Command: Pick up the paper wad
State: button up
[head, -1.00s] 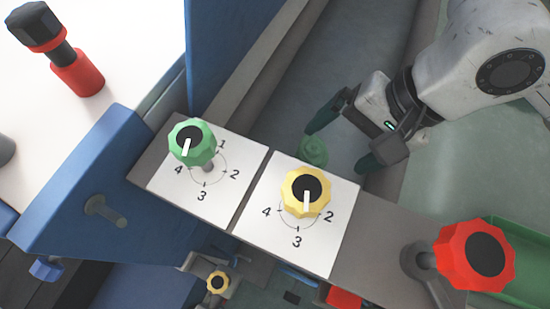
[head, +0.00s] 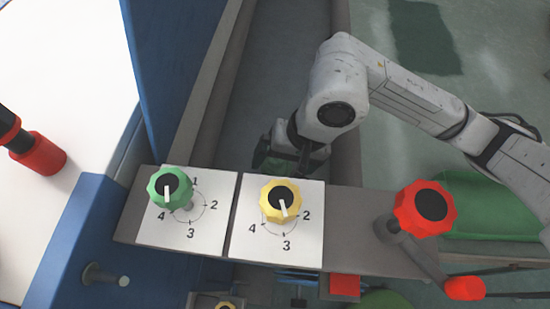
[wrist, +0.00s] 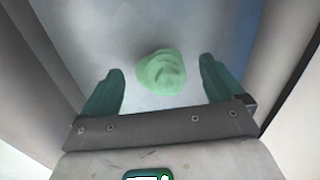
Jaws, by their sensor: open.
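The paper wad (wrist: 162,72) is a pale green crumpled lump. In the wrist view it lies ahead of my gripper (wrist: 160,85), roughly midway between the two dark green fingers. The fingers are spread wide, with clear space on both sides of the wad, and do not touch it. In the head view my gripper (head: 282,160) points down into the grey trough behind the panel with the dials. There I cannot make out the wad clearly; the gripper and the yellow knob's panel crowd that spot.
A green knob (head: 168,187), a yellow knob (head: 281,200) and a red knob (head: 425,208) stand on the panel just in front of my gripper. The grey trough (head: 285,60) has raised side walls. A blue upright (head: 165,70) stands to the left.

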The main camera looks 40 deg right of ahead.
jog(key=shift+p+x, duration=0.3)
jog(key=shift+x, duration=1.1)
jog(key=shift+c, duration=0.3)
jog(key=shift+r, duration=0.1)
jog(key=c, duration=1.1)
